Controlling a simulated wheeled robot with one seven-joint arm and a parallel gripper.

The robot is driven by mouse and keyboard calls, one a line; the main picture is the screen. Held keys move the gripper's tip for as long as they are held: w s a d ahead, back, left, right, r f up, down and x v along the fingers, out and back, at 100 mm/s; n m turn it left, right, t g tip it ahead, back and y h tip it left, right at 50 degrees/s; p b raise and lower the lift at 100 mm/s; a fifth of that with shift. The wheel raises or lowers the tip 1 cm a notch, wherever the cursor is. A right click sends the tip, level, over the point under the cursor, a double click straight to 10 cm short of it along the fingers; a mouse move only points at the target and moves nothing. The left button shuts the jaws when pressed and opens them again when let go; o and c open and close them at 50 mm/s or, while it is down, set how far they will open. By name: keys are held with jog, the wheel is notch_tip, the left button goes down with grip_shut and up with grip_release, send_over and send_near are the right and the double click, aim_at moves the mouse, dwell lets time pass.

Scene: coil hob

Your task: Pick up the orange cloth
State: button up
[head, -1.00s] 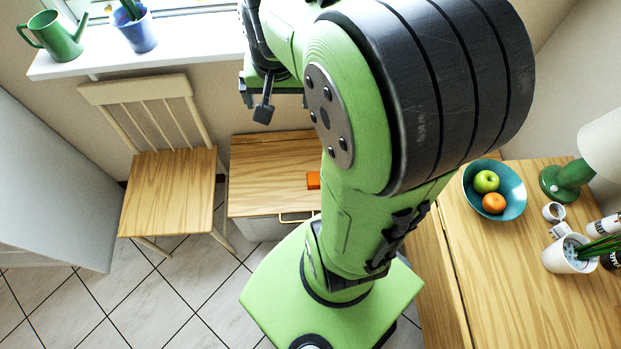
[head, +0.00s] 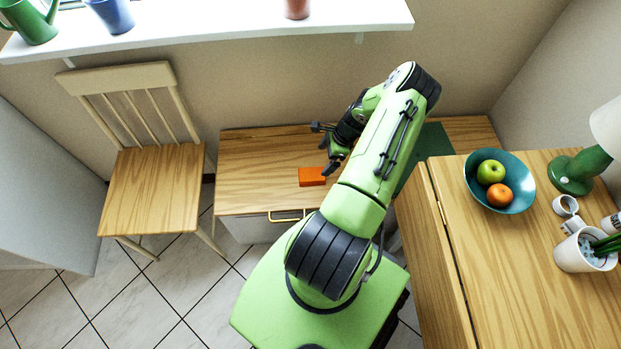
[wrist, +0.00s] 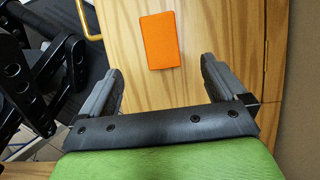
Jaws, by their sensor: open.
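The orange cloth (head: 312,177) lies flat, as a small folded rectangle, on the low wooden cabinet top (head: 250,160). In the wrist view the cloth (wrist: 159,41) is beyond the fingertips, roughly centred between them. My gripper (head: 330,168) is just right of the cloth in the head view, apart from it and above the cabinet top. In the wrist view my gripper (wrist: 160,78) shows its two fingers spread wide with nothing between them.
A drawer handle (head: 287,216) is on the cabinet's front. A dark green mat (head: 426,146) lies right of my arm. A wooden chair (head: 152,190) stands left. The table (head: 540,285) at right bears a fruit bowl (head: 477,181), lamp (head: 580,172) and cups.

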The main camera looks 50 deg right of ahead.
aim_at(313, 174)
jog(key=b+x, duration=0.3)
jog(key=x, duration=0.8)
jog(key=shift+s+b, duration=0.1)
jog(key=shift+b, duration=0.25)
jog(key=shift+d+r, duration=0.1)
jog(key=shift+r, duration=0.1)
jog(key=shift+f, duration=0.25)
jog(key=c, duration=1.1)
notch_tip(313, 174, up, 10)
jog(key=p, duration=0.4)
jog(key=shift+r, duration=0.25)
jog(key=shift+c, duration=0.2)
